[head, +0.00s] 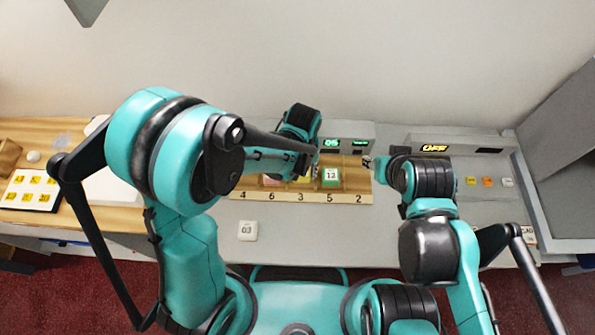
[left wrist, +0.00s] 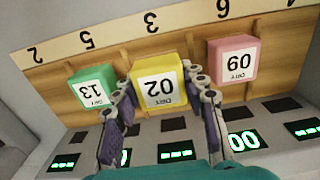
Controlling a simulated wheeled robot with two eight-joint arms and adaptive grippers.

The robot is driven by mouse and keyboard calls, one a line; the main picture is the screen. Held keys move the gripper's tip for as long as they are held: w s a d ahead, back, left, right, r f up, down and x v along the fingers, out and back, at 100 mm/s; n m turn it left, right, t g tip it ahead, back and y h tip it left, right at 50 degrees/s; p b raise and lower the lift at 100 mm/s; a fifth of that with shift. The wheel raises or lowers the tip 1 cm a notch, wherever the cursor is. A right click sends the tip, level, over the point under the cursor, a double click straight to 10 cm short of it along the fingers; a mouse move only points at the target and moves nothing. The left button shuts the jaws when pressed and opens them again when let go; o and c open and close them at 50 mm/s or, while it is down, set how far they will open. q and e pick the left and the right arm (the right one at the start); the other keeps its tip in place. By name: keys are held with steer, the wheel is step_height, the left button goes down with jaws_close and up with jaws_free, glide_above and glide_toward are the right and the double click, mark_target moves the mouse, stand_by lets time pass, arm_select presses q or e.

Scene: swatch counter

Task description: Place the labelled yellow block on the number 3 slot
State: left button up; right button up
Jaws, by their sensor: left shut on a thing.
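The yellow block (left wrist: 160,82) has a white label that seems to read 02. My left gripper (left wrist: 162,92) is shut on it, with one finger on each side. The block is at the wooden rack, in line with the number 3 (left wrist: 152,20); whether it rests on the rack floor is hard to tell. In the head view the yellow block (head: 303,179) shows partly, above the 3 on the rack strip (head: 300,197). My left arm hides part of the rack. My right gripper (head: 368,162) is at the rack's right end, too small to tell its jaws.
A green block (head: 331,177) stands at slot 5 and a pink block (left wrist: 233,60) at slot 6, either side of the yellow one. A white block (head: 247,230) marked 03 lies on the counter in front. A console with lit displays (head: 331,143) stands behind the rack.

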arm_select(q)
step_height(320, 180, down, 2)
steer(key=shift+f+b, duration=0.1)
steer(key=shift+b, duration=0.35)
steer(key=shift+w+f, duration=0.2)
steer(key=shift+w, duration=0.05)
steer(key=shift+a+r, duration=0.1)
steer(key=shift+c, duration=0.5)
steer(key=shift+s, duration=0.2)
steer(key=o, duration=1.1)
steer(key=shift+w, duration=0.15)
steer(key=shift+o, duration=0.2)
arm_select(e)
steer(key=shift+w+a+f, duration=0.1)
steer(key=shift+w+f, duration=0.15)
steer(key=shift+f, duration=0.25)
steer(key=shift+w+a+f, duration=0.1)
steer(key=shift+w+f, duration=0.1)
steer(key=shift+f, duration=0.3)
